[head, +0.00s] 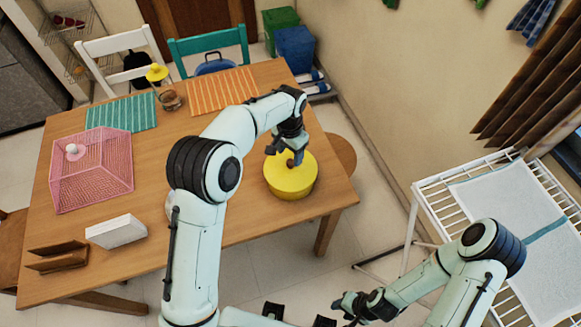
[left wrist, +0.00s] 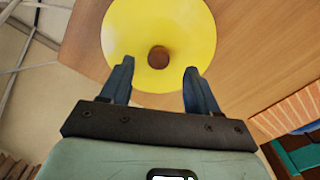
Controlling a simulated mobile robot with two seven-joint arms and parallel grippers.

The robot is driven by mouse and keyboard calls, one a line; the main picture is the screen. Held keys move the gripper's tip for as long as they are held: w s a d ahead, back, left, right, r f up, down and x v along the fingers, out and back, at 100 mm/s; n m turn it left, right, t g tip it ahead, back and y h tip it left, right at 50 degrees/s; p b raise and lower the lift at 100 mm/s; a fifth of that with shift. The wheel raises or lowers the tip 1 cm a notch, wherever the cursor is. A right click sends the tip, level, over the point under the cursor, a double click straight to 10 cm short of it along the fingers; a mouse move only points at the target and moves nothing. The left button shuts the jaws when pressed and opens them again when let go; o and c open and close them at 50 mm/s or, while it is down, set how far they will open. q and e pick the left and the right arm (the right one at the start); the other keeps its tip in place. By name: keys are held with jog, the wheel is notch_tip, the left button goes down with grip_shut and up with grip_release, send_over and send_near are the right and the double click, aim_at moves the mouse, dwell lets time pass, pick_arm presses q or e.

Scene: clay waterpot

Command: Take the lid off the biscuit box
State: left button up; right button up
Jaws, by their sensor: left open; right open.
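The biscuit box (head: 292,193) is a round yellow tin on the wooden table, near the table's right corner. Its yellow lid (head: 301,177) is on it, with a brown round knob (head: 291,163) at the middle. My left gripper (head: 284,151) is above the lid, close to the knob, pointing down. In the left wrist view the fingers (left wrist: 158,75) are open and empty, with the knob (left wrist: 158,56) just beyond the gap between their tips. Whether a finger touches the lid I cannot tell. My right gripper (head: 340,302) is open, low at the bottom of the head view, away from the table.
A pink mesh cover (head: 95,180), a white box (head: 116,232) and a wooden holder (head: 57,257) stand on the table's left. A glass jar with a yellow top (head: 167,95) stands near striped mats. A white drying rack (head: 430,200) is at right.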

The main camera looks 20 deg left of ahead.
aim_at(291, 161)
pick_arm(q)
notch_tip(291, 161, down, 5)
jog(key=shift+d, duration=0.1)
grip_shut()
jog(key=shift+r, duration=0.1)
